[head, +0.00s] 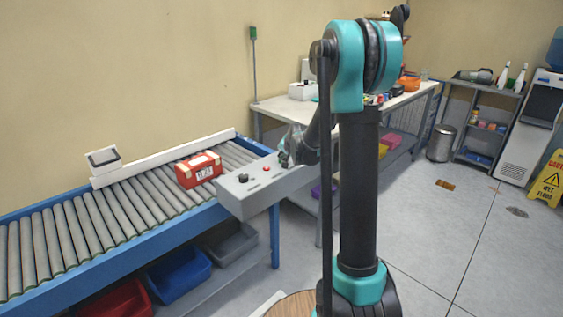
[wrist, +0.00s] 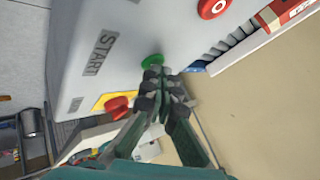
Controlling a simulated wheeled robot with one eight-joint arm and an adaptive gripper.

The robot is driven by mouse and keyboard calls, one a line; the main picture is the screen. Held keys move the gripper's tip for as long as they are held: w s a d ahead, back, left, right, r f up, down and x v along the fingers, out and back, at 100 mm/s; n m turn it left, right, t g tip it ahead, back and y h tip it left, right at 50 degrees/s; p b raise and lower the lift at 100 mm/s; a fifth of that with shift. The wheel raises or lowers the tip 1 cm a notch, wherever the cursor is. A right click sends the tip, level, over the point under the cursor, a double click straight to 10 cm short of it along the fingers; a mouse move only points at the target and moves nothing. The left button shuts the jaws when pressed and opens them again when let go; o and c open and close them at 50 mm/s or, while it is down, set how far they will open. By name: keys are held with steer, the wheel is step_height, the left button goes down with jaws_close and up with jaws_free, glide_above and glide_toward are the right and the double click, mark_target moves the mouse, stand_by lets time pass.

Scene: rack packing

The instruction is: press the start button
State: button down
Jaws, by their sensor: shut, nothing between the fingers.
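The grey control box (head: 244,200) sits at the right end of the roller conveyor, and its panel (wrist: 150,25) fills the upper left of the wrist view. A green button (wrist: 152,61) is on the panel beside a START label (wrist: 99,53). My gripper (wrist: 156,76) is shut and empty, with its fingertips right at the green button and covering part of it. I cannot tell whether they touch it. In the head view my gripper (head: 286,158) is over the far right part of the box, hiding the green button.
A red mushroom button on yellow (wrist: 116,106) is close beside the fingers. Another red button (wrist: 212,8) is farther along the panel. A red box (head: 199,170) lies on the conveyor rollers (head: 90,215). A workbench (head: 270,107) stands behind.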

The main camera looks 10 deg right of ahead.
steer(key=shift+r, duration=0.8)
steer(key=shift+r, duration=2.55)
